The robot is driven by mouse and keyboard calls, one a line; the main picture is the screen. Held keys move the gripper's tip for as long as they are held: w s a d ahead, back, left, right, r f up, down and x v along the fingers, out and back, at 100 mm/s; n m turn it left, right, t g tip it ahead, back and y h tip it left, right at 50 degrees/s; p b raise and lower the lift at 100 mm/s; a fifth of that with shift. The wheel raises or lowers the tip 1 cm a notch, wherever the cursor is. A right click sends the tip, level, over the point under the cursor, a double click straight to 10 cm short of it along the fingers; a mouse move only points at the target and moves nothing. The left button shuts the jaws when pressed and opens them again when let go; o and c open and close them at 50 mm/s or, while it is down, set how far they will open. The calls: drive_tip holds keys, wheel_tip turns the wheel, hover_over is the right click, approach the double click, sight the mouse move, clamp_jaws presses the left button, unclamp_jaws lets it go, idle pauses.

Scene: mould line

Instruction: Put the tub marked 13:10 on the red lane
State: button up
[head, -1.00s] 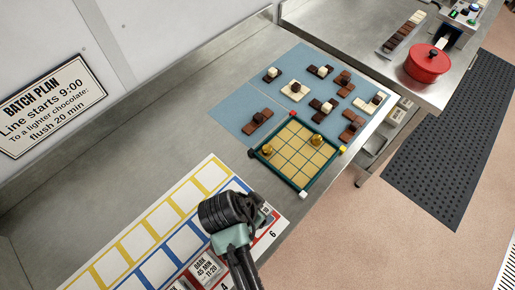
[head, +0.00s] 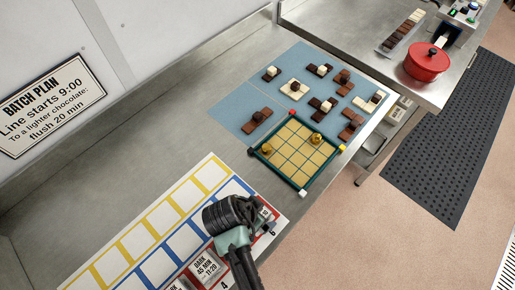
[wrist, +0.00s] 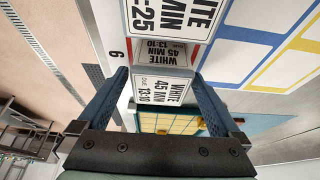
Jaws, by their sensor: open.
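The tub marked 13:10 (wrist: 165,88) shows its white "WHITE 45 MIN" label in the wrist view. It stands at the lane board's end beside the number 6, with red edging visible on the board (wrist: 243,36) around it. My gripper (wrist: 158,82) is open, with one finger on each side of this tub; I cannot tell whether they touch it. In the head view my gripper (head: 262,222) is over the end of the red lane and hides most of the tub (head: 265,212).
Another white-labelled tub (wrist: 172,18) is close by in the wrist view. A tub marked 11:20 (head: 206,267) is on the red lane. The yellow (head: 160,220) and blue (head: 183,240) lanes look empty. A green-framed grid tray (head: 300,150) lies just beyond.

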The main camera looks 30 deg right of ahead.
drive_tip(key=v, duration=1.2)
drive_tip(key=w+a+r+n+t+y, duration=0.1)
drive_tip(key=w+a+r+n+t, duration=0.15)
drive_tip(key=w+r+t, duration=0.6)
drive_tip(key=w+a+r+n+t+y, duration=0.1)
drive_tip(key=w+r+n+t, duration=0.25)
drive_tip(key=w+r, duration=0.9)
wheel_tip(320, 180, up, 21)
drive_tip(key=s+a+n+t, duration=0.2)
drive_tip(key=s+n+t, duration=0.1)
drive_tip(key=t, duration=0.3)
drive_tip(key=s+r+n+t+y+b, duration=0.1)
drive_tip(key=s+r+t, duration=0.3)
drive_tip(key=r, duration=0.4)
drive_tip(key=s+a+r+n+t+y+b, duration=0.1)
drive_tip(key=s+r+n+t, duration=0.2)
drive_tip(key=s+r, duration=0.3)
drive_tip(key=shift+s+r+n+t+b, duration=0.4)
drive_tip(key=shift+r+n, duration=0.1)
drive_tip(key=shift+r, duration=1.1)
drive_tip(key=shift+a, duration=0.1)
